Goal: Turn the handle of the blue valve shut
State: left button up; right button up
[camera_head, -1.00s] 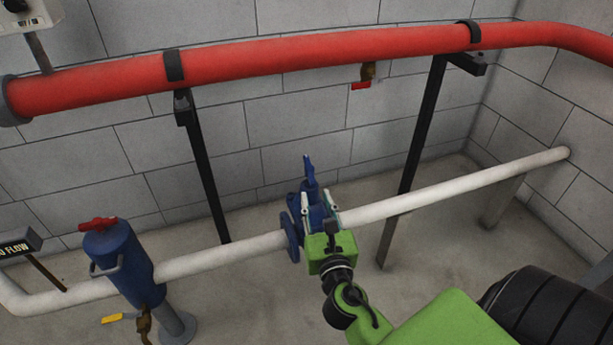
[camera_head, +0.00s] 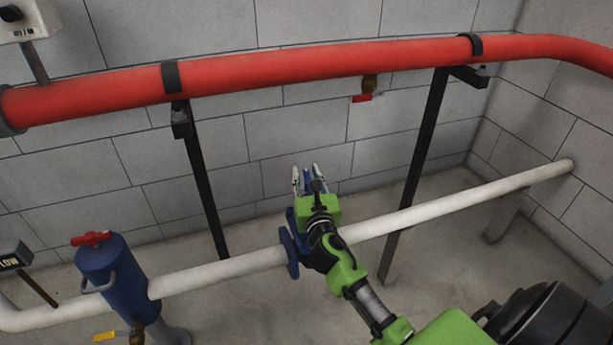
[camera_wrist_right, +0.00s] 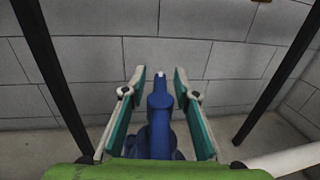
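The blue valve (camera_head: 289,250) sits on the white pipe, with its round flange showing to the left of my right arm. Its blue handle (camera_wrist_right: 160,98) stands up between the fingers in the right wrist view; only a sliver shows in the head view. My right gripper (camera_head: 306,172) is over the valve from above and in front. Its two fingers (camera_wrist_right: 160,90) are apart, one on each side of the handle, with a gap visible on both sides. The gripper's body and arm hide most of the valve body. My left gripper is not in view.
A red pipe (camera_head: 330,70) runs across above the valve, held by black posts (camera_head: 203,180). A white pipe (camera_head: 220,258) passes through the valve. A blue cylinder (camera_head: 115,280) with a red tap stands at the left. A small red-handled tap (camera_head: 363,98) hangs under the red pipe.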

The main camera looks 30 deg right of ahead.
jog(key=shift+s, duration=0.2)
jog(key=shift+s+a, duration=0.15)
grip_shut()
